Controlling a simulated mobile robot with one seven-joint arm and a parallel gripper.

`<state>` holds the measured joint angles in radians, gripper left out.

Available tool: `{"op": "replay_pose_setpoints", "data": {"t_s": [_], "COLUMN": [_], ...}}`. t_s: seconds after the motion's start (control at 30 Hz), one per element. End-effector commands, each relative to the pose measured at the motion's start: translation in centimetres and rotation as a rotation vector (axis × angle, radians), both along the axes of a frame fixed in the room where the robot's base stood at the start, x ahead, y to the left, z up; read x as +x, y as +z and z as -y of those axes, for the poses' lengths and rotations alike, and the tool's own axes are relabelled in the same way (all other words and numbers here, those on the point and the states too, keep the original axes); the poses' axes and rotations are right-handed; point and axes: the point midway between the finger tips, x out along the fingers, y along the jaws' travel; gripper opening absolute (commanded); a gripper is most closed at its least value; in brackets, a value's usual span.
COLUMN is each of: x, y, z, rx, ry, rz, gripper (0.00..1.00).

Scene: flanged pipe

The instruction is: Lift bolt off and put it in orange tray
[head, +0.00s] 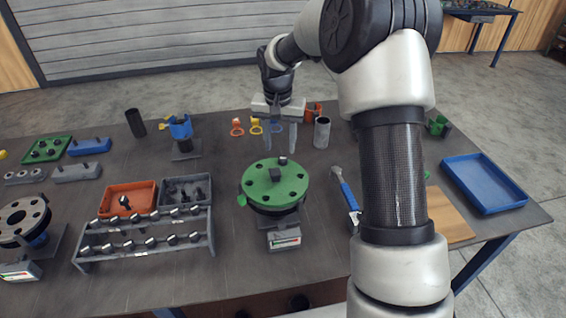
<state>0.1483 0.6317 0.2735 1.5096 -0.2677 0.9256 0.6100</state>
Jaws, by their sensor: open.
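A green round flange (262,184) with several holes sits on a dark stand in the middle of the table. The orange tray (143,206) lies left of the flange and holds what looks like one bolt (124,201).
A grey tray (170,201) with dark parts adjoins the orange tray. A grey rack (148,252) of several bolts stands in front of both. A blue-handled wrench (347,192) lies right of the flange. A grey cylinder (322,133) stands behind it. A blue tray (484,183) is empty at far right.

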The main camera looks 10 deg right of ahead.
Motion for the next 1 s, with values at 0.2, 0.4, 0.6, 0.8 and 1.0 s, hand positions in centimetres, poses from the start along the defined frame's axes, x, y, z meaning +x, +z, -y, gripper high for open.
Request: {"op": "replay_pose_setpoints", "data": {"t_s": [0.2, 0.4, 0.6, 0.8, 1.0], "x": [0.2, 0.5, 0.6, 0.6, 0.6], "y": [-2.5, -4.9, -5.2, -5.1, -5.1], "z": [0.7, 0.9, 0.9, 0.9, 0.9], "rx": [0.001, 0.000, 0.000, 0.000, 0.000], "ry": [-0.001, 0.000, 0.001, 0.000, 0.000], "rz": [-0.004, -0.002, 0.001, 0.001, 0.001], "gripper": [0.44, 0.44, 0.44, 0.22, 0.00]}}
